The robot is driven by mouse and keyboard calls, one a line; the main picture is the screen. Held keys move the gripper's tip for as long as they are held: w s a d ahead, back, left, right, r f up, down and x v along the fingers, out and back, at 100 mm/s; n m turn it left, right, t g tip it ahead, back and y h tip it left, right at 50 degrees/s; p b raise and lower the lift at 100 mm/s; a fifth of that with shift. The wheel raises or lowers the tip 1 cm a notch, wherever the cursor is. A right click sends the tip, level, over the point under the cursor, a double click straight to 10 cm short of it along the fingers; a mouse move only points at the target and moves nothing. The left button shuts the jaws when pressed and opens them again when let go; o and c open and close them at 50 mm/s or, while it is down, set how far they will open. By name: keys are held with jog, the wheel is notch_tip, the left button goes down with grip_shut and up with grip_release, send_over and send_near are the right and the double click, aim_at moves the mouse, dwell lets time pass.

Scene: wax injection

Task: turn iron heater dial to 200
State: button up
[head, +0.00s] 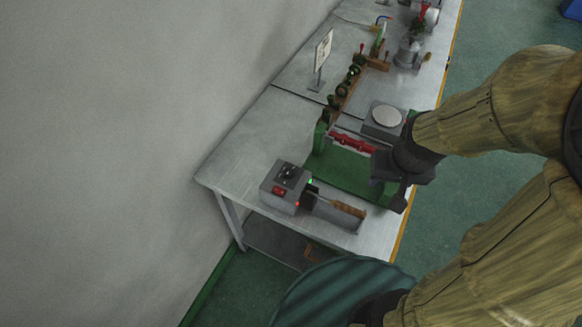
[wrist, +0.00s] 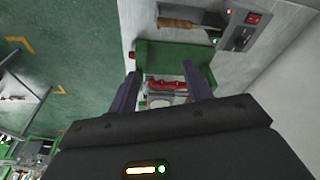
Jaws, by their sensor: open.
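The iron heater (head: 285,187) is a grey box near the table's near left end, with a dark dial (head: 289,172) on top, a red switch and small green and red lights. The dial's setting is too small to read. In the wrist view the heater (wrist: 243,22) is at the top right. A wooden-handled iron (head: 347,209) rests in the holder beside the box; its handle also shows in the wrist view (wrist: 175,23). My gripper (head: 385,195) is open and empty, right of the heater and apart from it, above the table's front side. In the wrist view its fingers (wrist: 165,90) point toward the green stand.
A green stand (head: 340,172) with a red clamp (head: 355,143) lies behind the heater. A grey scale (head: 384,120), a sign (head: 322,55) and several tools stand farther along the table (head: 232,160). A wall borders the table's left. Bare tabletop lies left of the heater.

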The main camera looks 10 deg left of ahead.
jog(key=w+a+f+n+g+b, duration=0.1)
jog(key=w+a+f+n+b, duration=0.1)
jog(key=w+a+n, duration=1)
jog(key=n+g+b, duration=0.1)
jog(key=n+b, duration=0.1)
jog(key=n, duration=1.5)
send_over(289, 171)
jog(key=shift+s+d+f, duration=0.3)
jog(key=shift+d+f, duration=0.1)
jog(key=shift+f, duration=0.25)
jog(key=shift+f, duration=0.1)
jog(key=f+p, duration=0.1)
jog(key=f, duration=1)
jog(key=f+p, duration=0.1)
jog(key=f, duration=0.5)
jog(key=shift+w+a+f+p, duration=0.1)
jog(key=shift+w+a+p, duration=0.15)
jog(key=shift+a+p, duration=0.1)
jog(key=shift+c, duration=0.2)
jog(key=c, duration=0.9)
